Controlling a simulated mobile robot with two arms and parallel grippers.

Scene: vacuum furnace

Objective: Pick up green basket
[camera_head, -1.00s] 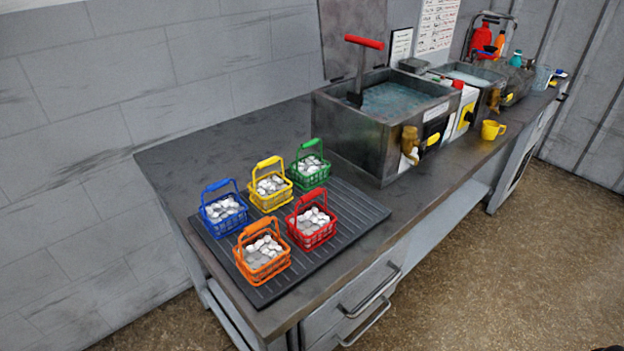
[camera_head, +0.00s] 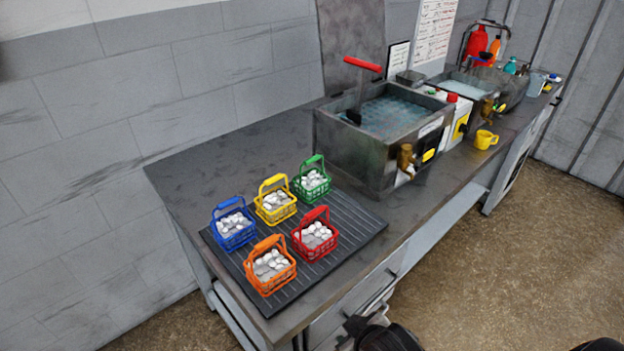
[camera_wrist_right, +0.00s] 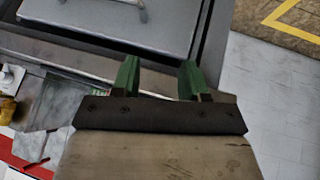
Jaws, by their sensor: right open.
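The green basket (camera_head: 312,178) holds white round pieces and stands at the back right of a black ribbed mat (camera_head: 352,226) on the counter. Its handle is up. The yellow basket (camera_head: 275,203) is just left of it and the red basket (camera_head: 316,238) is in front. My right gripper (camera_wrist_right: 160,77) shows in the right wrist view with two green fingers apart and nothing between them. Dark parts of my arm show at the bottom of the head view, in front of the counter, away from the baskets. My left gripper is not in view.
A blue basket (camera_head: 233,226) and an orange basket (camera_head: 270,267) share the mat. A metal tank (camera_head: 365,150) with a red-handled tool (camera_head: 361,75) stands behind and right of the green basket. A yellow cup (camera_head: 485,139) sits farther right.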

